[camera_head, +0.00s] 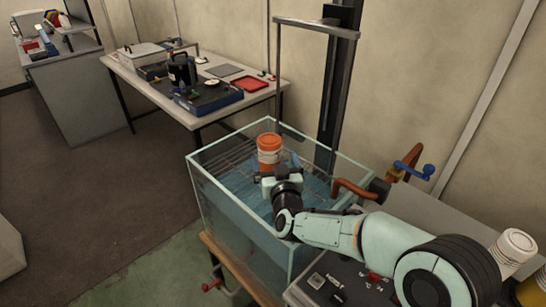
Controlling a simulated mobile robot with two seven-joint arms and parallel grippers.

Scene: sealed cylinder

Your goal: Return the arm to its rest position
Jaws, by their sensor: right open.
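An orange cylinder (268,149) with a pale band stands upright in a clear-walled tank (194,170). It appears to be on a wire rack (236,158), at or above the bluish water. My right gripper (279,174) is over the tank, just in front of the cylinder as I see it. It is open and appears empty. The gripper overlaps the cylinder's lower edge in the picture, so I cannot tell whether they touch. My right arm reaches in from the lower right, across the tank's right wall. My left gripper is not in view.
A dark post (338,95) with a metal frame rises behind the tank. A brown crank (351,190) and a blue handle (428,171) are on its right. A control panel (328,284) and white cups (515,245) are near my arm. A side table (126,66) stands behind left.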

